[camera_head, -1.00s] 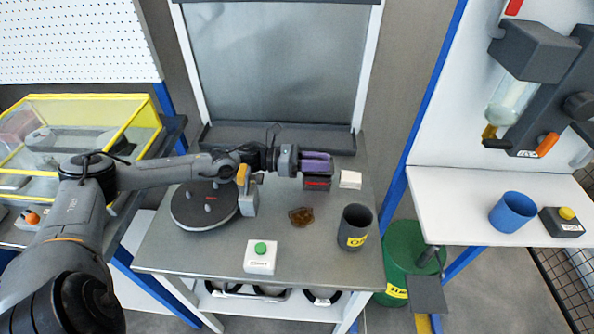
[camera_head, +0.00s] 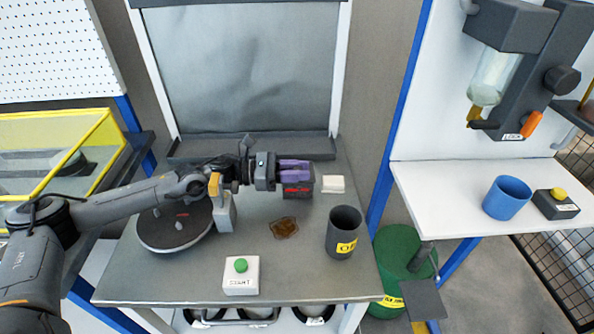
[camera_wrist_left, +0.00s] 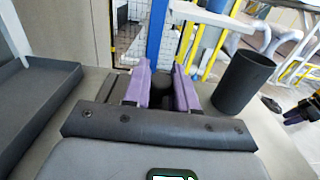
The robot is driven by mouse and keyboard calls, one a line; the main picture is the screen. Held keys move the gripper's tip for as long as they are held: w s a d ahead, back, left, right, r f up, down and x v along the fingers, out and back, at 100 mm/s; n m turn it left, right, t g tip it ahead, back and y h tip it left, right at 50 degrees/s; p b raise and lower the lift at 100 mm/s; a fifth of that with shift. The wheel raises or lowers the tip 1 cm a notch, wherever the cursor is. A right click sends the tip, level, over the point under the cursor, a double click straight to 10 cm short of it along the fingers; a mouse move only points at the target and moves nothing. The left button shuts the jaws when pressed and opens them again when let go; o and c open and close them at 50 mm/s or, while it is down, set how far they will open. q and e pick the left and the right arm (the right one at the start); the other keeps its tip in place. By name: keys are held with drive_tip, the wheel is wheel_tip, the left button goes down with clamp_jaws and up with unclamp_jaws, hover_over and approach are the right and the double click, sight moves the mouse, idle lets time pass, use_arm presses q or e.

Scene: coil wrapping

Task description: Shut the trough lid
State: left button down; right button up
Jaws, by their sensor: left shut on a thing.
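My left gripper (camera_head: 308,171) has purple fingers and is over a small dark box with a red label (camera_head: 297,188) on the grey table. In the left wrist view the fingers (camera_wrist_left: 163,76) close on a dark rounded piece (camera_wrist_left: 156,92); its link to the box is not clear. A long dark grey trough (camera_head: 235,148) lies along the table's back edge and shows at left in the wrist view (camera_wrist_left: 35,115). I cannot make out its lid for certain. Purple fingers at the wrist view's right edge (camera_wrist_left: 302,113) look like my right gripper, too small to judge.
A dark cup with a yellow label (camera_head: 344,233), a brown patch (camera_head: 283,228), a green-button box (camera_head: 241,275), a white block (camera_head: 333,185) and a round dark turntable (camera_head: 172,230) are on the table (camera_head: 310,277). A yellow-framed clear case (camera_head: 65,140) stands at left.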

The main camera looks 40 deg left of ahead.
use_arm(q)
drive_tip(key=c, duration=1)
unclamp_jaws()
drive_tip(key=shift+o, duration=0.2)
drive_tip(key=shift+s+a, duration=0.35)
drive_tip(key=p+v, duration=0.2)
drive_tip(key=v, duration=0.5)
drive_tip(key=shift+s+a+p, duration=0.3)
drive_tip(key=shift+v, duration=1)
drive_tip(key=shift+r+p, duration=0.15)
drive_tip(key=shift+p, duration=0.2)
